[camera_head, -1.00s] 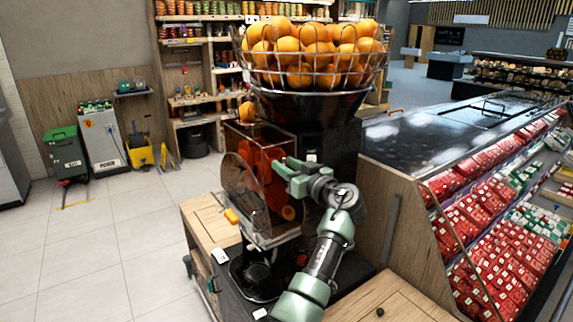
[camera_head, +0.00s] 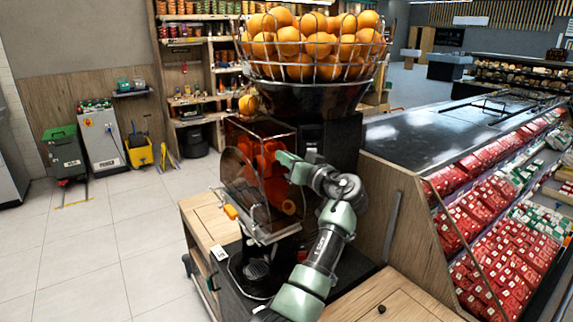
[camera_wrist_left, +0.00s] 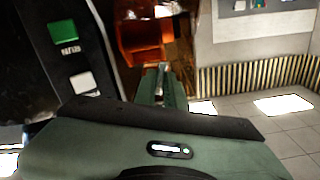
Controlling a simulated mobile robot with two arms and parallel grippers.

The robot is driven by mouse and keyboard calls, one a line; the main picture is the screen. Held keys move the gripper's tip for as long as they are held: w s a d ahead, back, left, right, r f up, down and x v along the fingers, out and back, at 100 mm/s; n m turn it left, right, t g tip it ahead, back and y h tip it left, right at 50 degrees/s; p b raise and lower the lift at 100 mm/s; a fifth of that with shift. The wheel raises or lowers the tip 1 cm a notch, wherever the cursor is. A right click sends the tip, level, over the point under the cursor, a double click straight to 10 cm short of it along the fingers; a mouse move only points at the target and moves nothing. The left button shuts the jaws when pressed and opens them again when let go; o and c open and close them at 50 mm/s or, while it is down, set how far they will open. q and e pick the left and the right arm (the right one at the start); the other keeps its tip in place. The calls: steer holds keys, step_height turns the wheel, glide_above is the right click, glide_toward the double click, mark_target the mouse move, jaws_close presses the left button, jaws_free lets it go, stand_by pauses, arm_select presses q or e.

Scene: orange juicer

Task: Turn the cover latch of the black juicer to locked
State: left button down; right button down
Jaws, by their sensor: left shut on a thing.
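The black juicer (camera_head: 333,135) stands on a wooden cabinet, with a clear cover (camera_head: 237,178) over its orange-red pressing parts (camera_head: 268,165). My left gripper (camera_head: 284,160) is at the cover's upper right side, close to the juicer's body. It is shut on a small part there, apparently the cover latch, which the fingers hide in the head view. In the left wrist view my fingers (camera_wrist_left: 160,84) point toward the orange-red parts, with a narrow metallic piece (camera_wrist_left: 161,72) between them. The latch's angle cannot be made out. My right gripper is not in view.
A wire basket full of oranges (camera_head: 310,45) tops the juicer. A refrigerated display (camera_head: 480,210) with red packs stands close on the right. The tiled floor (camera_head: 110,240) at left is open.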

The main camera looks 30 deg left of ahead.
arm_select(q)
steer(key=shift+w+f+m+p, duration=0.1)
steer(key=shift+m+p, duration=0.45)
steer(key=shift+m, duration=3)
steer(key=shift+w+m+p, duration=0.1)
steer(key=shift+m+p, duration=0.45)
steer(key=shift+m, duration=3)
steer(key=c, duration=1.5)
jaws_free()
steer(key=shift+d+f, duration=0.1)
steer(key=b+v, duration=0.3)
steer(key=v, duration=0.4)
steer(key=shift+s+d+b, duration=0.15)
steer(key=shift+d+b, duration=0.15)
steer(key=shift+d, duration=0.05)
